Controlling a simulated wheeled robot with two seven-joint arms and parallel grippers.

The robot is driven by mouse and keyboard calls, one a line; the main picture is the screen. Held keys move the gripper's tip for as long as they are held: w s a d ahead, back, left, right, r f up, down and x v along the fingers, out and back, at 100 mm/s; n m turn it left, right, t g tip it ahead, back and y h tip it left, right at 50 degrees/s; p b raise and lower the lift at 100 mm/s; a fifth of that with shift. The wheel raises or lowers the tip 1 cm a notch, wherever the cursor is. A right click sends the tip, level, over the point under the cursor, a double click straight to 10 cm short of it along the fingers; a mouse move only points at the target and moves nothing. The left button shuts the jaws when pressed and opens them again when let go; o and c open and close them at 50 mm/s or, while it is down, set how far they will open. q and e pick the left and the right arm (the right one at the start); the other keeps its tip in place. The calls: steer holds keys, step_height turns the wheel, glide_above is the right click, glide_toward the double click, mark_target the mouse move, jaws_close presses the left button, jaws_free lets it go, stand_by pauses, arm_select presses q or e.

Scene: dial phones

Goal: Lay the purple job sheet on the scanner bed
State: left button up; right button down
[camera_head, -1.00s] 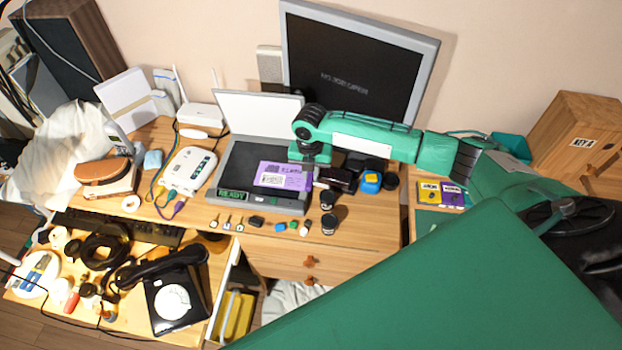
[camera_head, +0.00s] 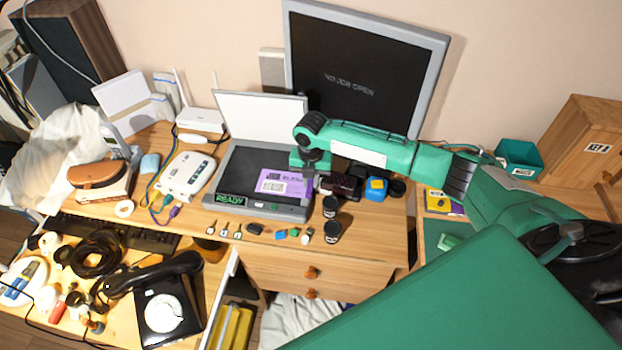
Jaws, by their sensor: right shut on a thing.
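The purple job sheet (camera_head: 272,186) is over the dark scanner bed (camera_head: 244,170), toward its right side. I cannot tell whether the sheet touches the glass. The scanner's white lid (camera_head: 262,115) stands open behind, and a green READY label shows on its front edge. My right gripper (camera_head: 309,178) points down at the sheet's right end and is shut on the sheet. The fingertips are small and partly hidden. My left gripper is not in view.
A monitor (camera_head: 360,75) reading NO JOB OPEN stands behind the scanner. A dark stapler-like object (camera_head: 340,186), a blue item (camera_head: 376,189) and black jars (camera_head: 331,231) sit right of it. Small items line the desk front. A black dial phone (camera_head: 168,308) is lower left.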

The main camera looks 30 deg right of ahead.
steer(key=c, duration=1.3)
jaws_free()
